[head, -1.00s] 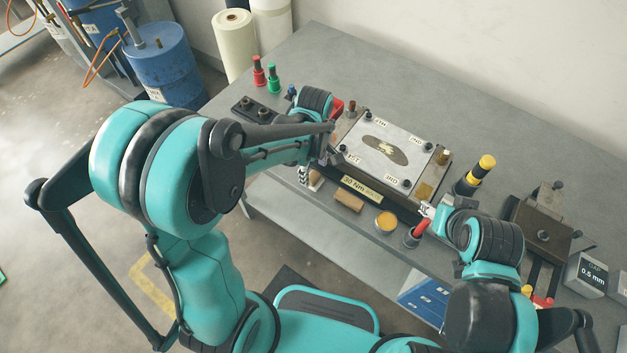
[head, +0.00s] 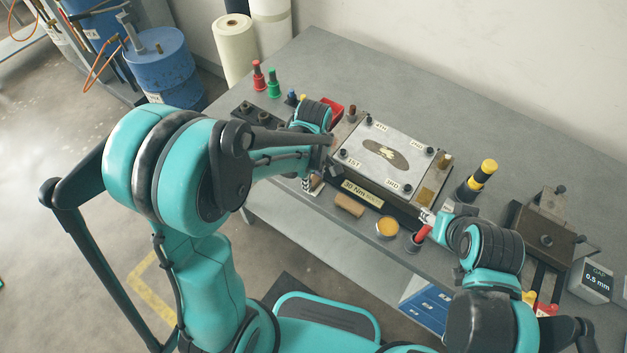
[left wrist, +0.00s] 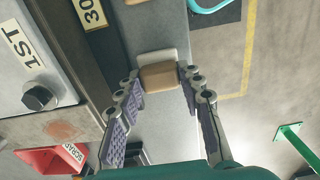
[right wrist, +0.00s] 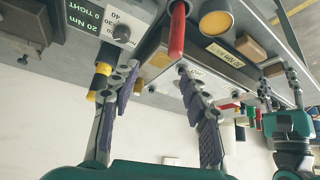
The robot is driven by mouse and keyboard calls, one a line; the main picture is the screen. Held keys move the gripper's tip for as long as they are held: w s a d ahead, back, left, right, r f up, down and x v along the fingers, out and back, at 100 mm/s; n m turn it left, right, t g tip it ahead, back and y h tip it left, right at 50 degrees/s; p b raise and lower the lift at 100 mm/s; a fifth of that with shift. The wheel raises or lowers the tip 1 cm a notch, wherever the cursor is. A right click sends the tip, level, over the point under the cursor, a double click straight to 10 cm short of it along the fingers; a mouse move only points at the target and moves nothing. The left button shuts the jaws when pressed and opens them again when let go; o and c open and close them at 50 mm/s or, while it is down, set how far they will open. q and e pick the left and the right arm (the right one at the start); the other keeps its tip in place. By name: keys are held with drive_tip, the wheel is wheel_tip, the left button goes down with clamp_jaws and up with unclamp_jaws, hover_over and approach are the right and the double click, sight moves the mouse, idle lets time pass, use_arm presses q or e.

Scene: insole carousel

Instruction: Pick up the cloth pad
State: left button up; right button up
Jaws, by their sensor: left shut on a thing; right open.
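The cloth pad (left wrist: 158,77) is a small tan block with a pale grey-white part (left wrist: 157,55) at its far side. In the left wrist view it sits between the fingertips of my left gripper (left wrist: 160,80), which is shut on it. In the head view the pad (head: 316,184) shows only partly, at the front left of the metal plate, under my left gripper (head: 317,176). I cannot tell whether it is clear of the bench. My right gripper (right wrist: 157,74) is open and empty, close to a red-handled tool (right wrist: 177,32) in the right wrist view.
The mold plate (head: 352,152) with corner bolts marks the bench middle. A wooden block (head: 349,205) and yellow tin (head: 387,227) lie along the front edge. A black-and-yellow tool (head: 477,180) and gap gauge (head: 590,282) stand right.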

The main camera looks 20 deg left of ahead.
sight(313, 180)
use_arm(q)
wheel_tip(313, 180, up, 5)
drive_tip(key=shift+f+p, duration=0.15)
drive_tip(key=shift+p, duration=0.9)
drive_tip(key=s+d+r+p, duration=0.2)
drive_tip(key=d+r, duration=0.4)
drive_tip(key=d, duration=0.5)
drive_tip(key=shift+s+d+p, duration=0.15)
drive_tip(key=shift+s+p, duration=0.2)
drive_tip(key=shift+s, duration=0.15)
drive_tip(key=shift+r, duration=0.1)
